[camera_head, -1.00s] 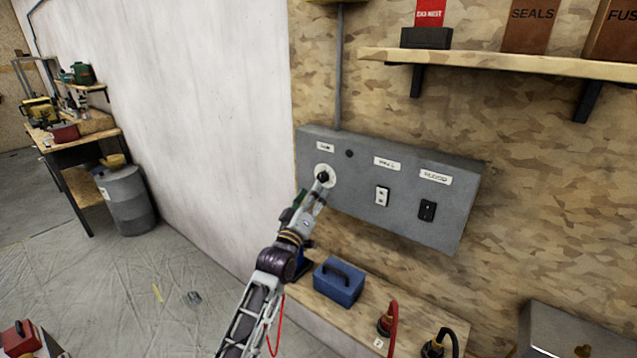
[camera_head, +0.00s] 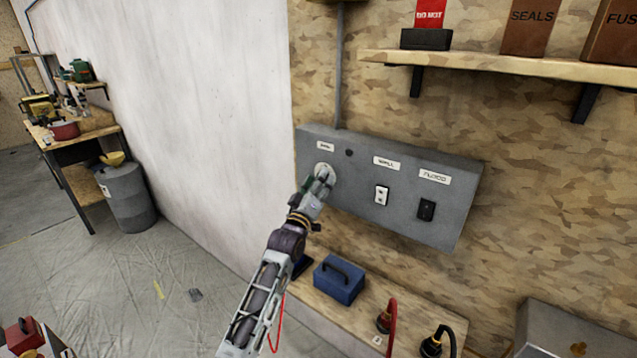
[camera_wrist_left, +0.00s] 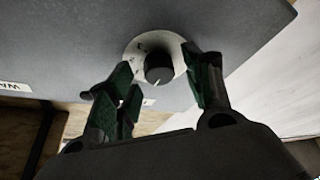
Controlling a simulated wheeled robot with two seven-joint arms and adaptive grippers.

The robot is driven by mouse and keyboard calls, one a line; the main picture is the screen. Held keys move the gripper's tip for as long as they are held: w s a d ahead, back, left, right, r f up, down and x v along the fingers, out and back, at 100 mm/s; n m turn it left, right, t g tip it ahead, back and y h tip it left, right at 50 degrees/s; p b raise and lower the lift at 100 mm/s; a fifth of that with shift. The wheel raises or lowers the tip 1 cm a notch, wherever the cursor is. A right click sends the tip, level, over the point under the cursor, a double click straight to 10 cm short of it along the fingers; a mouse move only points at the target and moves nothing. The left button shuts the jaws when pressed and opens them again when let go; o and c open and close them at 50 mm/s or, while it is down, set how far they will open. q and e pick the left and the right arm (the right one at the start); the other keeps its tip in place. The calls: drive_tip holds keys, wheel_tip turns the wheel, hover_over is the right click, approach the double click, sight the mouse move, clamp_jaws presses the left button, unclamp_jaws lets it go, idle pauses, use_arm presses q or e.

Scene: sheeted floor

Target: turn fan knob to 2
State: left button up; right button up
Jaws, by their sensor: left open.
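The fan knob (camera_wrist_left: 159,68) is a dark round knob with a pale pointer line, on a white dial plate (camera_wrist_left: 135,49) with small marks I cannot read. The plate (camera_head: 325,168) is at the left end of a grey panel (camera_head: 400,208) on the wall, under a small label. My left gripper (camera_wrist_left: 163,85) is open, with green-padded fingers on either side of the knob in the wrist view, and no clear contact shows. In the head view the left gripper (camera_head: 322,182) covers most of the knob. My right gripper is not in view.
The panel also carries a light switch (camera_head: 381,195) and a dark switch (camera_head: 426,210). Below, a bench (camera_head: 325,291) holds a blue box (camera_head: 339,280) and red and black cables. A shelf (camera_head: 500,66) is above right. The white wall is to the left.

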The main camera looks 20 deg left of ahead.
use_arm(q)
drive_tip(key=shift+c, duration=0.4)
drive_tip(key=c, duration=0.9)
drive_tip(key=shift+m+h, duration=0.4)
drive_tip(key=shift+m, duration=0.1)
drive_tip(key=m+g+h, duration=0.1)
drive_tip(key=m+h, duration=0.2)
drive_tip(key=m, duration=0.4)
drive_tip(key=m+g+h, duration=0.1)
drive_tip(key=m+h, duration=0.2)
drive_tip(key=m, duration=0.4)
drive_tip(key=a+m+g+h+b, duration=0.1)
drive_tip(key=m+h, duration=0.2)
drive_tip(key=m, duration=0.4)
drive_tip(key=shift+w+g+h, duration=0.15)
drive_tip(key=shift+g+h, duration=0.15)
drive_tip(key=shift+g, duration=0.1)
drive_tip(key=shift+m, duration=0.4)
